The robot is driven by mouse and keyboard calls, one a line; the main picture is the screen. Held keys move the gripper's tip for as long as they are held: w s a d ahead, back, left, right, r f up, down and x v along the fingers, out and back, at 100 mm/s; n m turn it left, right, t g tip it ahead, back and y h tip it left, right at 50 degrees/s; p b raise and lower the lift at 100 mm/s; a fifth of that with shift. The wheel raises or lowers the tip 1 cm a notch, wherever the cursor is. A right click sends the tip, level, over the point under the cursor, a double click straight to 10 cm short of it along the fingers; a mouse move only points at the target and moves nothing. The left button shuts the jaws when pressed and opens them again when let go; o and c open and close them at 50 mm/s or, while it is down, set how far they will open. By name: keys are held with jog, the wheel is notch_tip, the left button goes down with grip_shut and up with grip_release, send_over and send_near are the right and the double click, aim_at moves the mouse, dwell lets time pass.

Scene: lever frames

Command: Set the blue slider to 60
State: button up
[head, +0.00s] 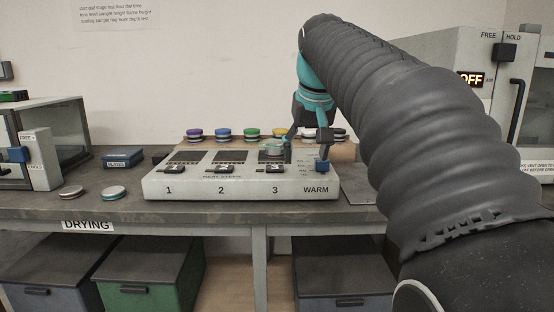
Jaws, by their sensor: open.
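A small blue knob (322,166), which looks like the blue slider, is at the right end of the pale control panel (240,189), above the word WARM. Fine marks lie to its left, too small to read, so I cannot tell its setting. My gripper (307,144) points down over the panel's right part with its fingers spread. One dark finger is just above and behind the blue knob; I cannot tell whether they touch. The other finger is to the left, near a round greenish piece (273,149) at station 3.
Several coloured-lid dishes (222,134) stand behind the panel. Left are a blue box (122,158), two loose discs (114,193) and a glass-sided cabinet with a blue FREE/HOLD latch (17,155). My arm hides much of the right side.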

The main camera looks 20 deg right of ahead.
jog(key=w+d+r, duration=0.4)
jog(key=w+d, duration=0.1)
jog(key=w, duration=0.1)
jog(key=m, duration=0.1)
send_near(322, 164)
jog(key=shift+g, duration=0.4)
jog(key=w+f, duration=0.2)
jog(key=w+d+f+b, duration=0.1)
jog(key=f, duration=0.2)
jog(key=w+f, duration=0.2)
jog(key=f, duration=0.1)
jog(key=shift+w+d+f, duration=0.1)
jog(key=shift+w+d, duration=0.1)
jog(key=shift+w, duration=0.15)
grip_shut()
